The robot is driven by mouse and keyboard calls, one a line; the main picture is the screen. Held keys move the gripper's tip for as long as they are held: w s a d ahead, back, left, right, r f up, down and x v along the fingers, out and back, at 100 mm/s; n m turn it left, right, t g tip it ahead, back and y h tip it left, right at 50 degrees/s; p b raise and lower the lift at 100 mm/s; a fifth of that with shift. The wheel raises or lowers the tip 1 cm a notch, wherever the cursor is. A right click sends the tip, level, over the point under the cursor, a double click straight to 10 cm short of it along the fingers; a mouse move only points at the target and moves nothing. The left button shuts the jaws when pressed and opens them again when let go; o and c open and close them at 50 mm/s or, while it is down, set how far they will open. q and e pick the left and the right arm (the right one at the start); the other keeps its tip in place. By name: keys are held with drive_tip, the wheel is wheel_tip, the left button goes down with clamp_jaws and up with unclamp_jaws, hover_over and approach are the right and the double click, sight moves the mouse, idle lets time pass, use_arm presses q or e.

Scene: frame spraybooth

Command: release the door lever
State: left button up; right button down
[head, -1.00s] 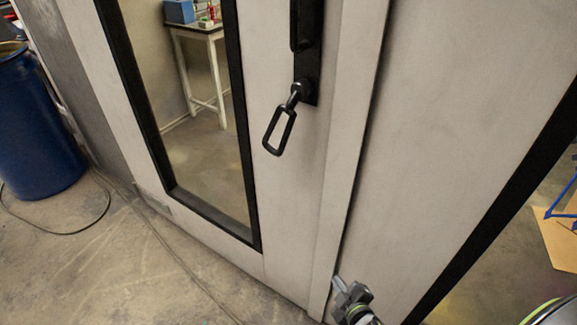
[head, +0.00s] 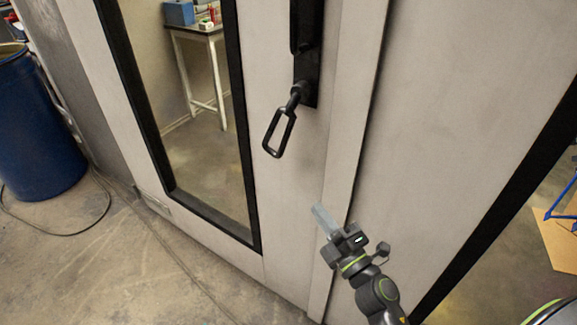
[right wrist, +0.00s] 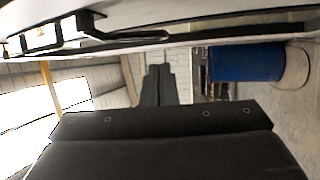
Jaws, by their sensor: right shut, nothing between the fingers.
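The door lever (head: 279,133) is a black open loop. It hangs down and to the left from a black lock plate (head: 309,85) on the pale door (head: 285,215). My right gripper (head: 321,215) is below and right of the lever, clearly apart from it, with its fingers shut and empty. In the right wrist view the shut fingers (right wrist: 157,87) point away from the camera, and black door hardware (right wrist: 45,38) shows at the upper left. My left gripper is not in view.
The door has a tall black-framed window (head: 250,170), with a white table (head: 213,85) seen through it. A blue barrel (head: 35,130) stands on the floor at the left, with a cable near it. The space between my right gripper and the lever looks clear.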

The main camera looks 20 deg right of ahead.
drive_tip(key=p+x, duration=0.3)
drive_tip(key=x, duration=1.1)
